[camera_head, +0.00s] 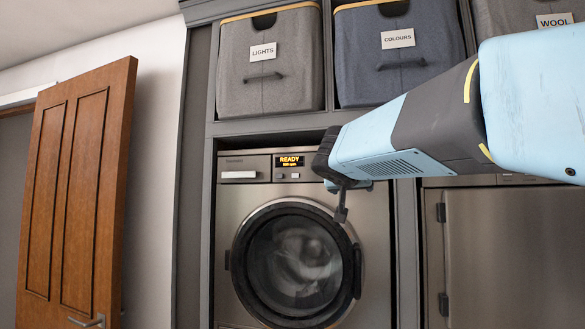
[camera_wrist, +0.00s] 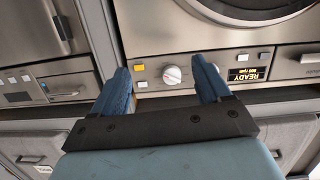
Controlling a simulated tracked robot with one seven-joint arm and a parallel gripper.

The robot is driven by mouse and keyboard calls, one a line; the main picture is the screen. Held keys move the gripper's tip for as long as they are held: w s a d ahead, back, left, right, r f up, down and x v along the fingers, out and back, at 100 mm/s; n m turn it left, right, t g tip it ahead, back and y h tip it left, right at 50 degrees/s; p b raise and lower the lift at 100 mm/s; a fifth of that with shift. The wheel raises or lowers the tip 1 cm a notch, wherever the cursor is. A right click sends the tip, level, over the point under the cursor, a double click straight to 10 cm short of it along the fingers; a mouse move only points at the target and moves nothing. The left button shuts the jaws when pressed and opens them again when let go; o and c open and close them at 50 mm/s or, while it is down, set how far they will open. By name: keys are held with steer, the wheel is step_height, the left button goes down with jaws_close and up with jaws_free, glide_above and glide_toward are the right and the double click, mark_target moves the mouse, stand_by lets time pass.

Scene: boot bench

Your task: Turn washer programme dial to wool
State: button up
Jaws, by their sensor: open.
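The washer (camera_head: 232,200) is steel, with a round dark door and a lit display (camera_head: 291,161) reading READY. In the wrist view the washer panel appears upside down, with the same display (camera_wrist: 249,74) at the right. The white round programme dial (camera_wrist: 172,75) sits on that panel; its setting is too small to read. My gripper (camera_wrist: 162,68) is open, its two blue fingers on either side of the dial with gaps to both; whether they reach its depth I cannot tell. In the head view my gripper (camera_head: 342,200) is in front of the washer's upper right, and my arm hides the dial.
The round washer door (camera_head: 238,262) is shut below the panel. An orange button (camera_wrist: 139,67) is close to one finger. Bins labelled LIGHTS (camera_head: 264,85) and COLOURS (camera_head: 398,75) sit above. A second steel appliance (camera_head: 510,250) stands right. A wooden door (camera_head: 75,190) is far left.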

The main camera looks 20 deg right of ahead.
steer(key=w+r+t+h, duration=0.1)
steer(key=w+r+t, duration=0.15)
steer(key=r, duration=0.45)
steer(key=x, duration=1.4)
steer(key=shift+w+d+f+m, duration=0.15)
steer(key=shift+w+d+m, duration=0.05)
steer(key=shift+d+m, duration=0.15)
steer(key=shift+g, duration=0.25)
steer(key=shift+c, duration=0.2)
steer(key=c, duration=1)
steer(key=shift+n, duration=0.55)
steer(key=o, duration=1)
steer(key=shift+o, duration=0.2)
